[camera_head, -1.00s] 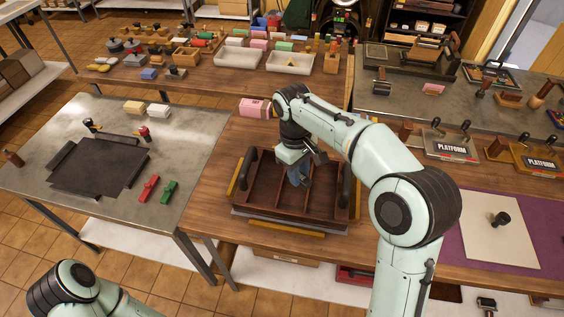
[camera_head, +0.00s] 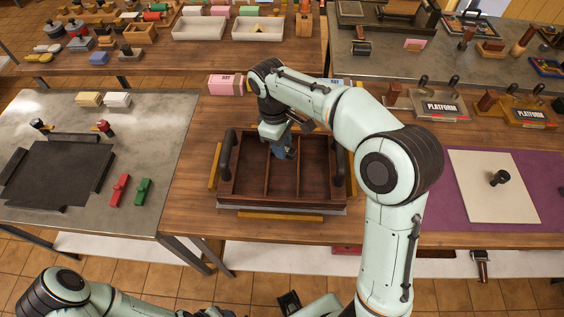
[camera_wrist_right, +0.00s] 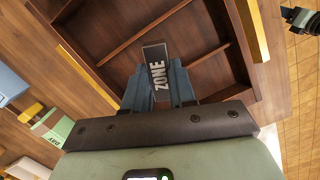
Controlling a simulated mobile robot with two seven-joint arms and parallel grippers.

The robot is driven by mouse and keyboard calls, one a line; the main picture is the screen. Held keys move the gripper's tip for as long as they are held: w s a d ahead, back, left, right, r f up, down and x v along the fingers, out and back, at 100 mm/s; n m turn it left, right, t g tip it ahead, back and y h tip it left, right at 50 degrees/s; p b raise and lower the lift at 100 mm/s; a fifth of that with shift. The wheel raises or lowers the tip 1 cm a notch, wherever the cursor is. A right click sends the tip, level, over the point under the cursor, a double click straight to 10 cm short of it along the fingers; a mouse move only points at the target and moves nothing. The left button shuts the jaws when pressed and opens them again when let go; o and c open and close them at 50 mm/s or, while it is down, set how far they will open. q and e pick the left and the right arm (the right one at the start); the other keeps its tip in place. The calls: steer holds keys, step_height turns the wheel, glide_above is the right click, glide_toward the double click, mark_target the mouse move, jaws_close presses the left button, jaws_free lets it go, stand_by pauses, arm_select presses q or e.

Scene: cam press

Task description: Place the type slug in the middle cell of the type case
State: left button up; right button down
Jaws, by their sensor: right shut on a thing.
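The type case (camera_head: 233,203) is a dark brown wooden tray on the wooden table, with dividers making three cells side by side and a dark handle on each side. My right gripper (camera_head: 286,153) points down over the middle cell, near its back. It is shut on the type slug (camera_wrist_right: 157,72), a dark block with ZONE in pale letters, seen between the blue-grey fingers in the right wrist view. In the head view the slug is hard to make out. Its height over the cell floor is unclear.
Yellow strips (camera_head: 266,215) lie along the case's front and sides. A pink box (camera_head: 226,86) stands behind the case. Platform plates (camera_head: 441,107) and a purple mat (camera_head: 457,216) are to the right. A grey metal table (camera_head: 170,123) is to the left.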

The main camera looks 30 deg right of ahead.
mark_target(284, 168)
arm_select(q)
steer(key=shift+s+f+b, duration=0.3)
steer(key=shift+f+b, duration=0.1)
steer(key=shift+f, duration=0.15)
arm_select(e)
steer(key=shift+f, duration=3.55)
steer(key=c, duration=0.9)
jaws_free()
steer(key=shift+f, duration=0.2)
arm_select(q)
steer(key=shift+f, duration=0.1)
arm_select(e)
steer(key=r, duration=0.4)
steer(key=w+r+p, duration=0.1)
steer(key=r, duration=0.3)
steer(key=a+r+p, duration=0.1)
steer(key=r, duration=0.3)
steer(key=shift+w+r, duration=0.15)
steer(key=shift+w, duration=0.15)
arm_select(q)
steer(key=w+r, duration=0.1)
steer(key=r, duration=0.2)
steer(key=shift+w, duration=0.35)
steer(key=shift+s, duration=0.1)
arm_select(e)
steer(key=shift+s, duration=0.1)
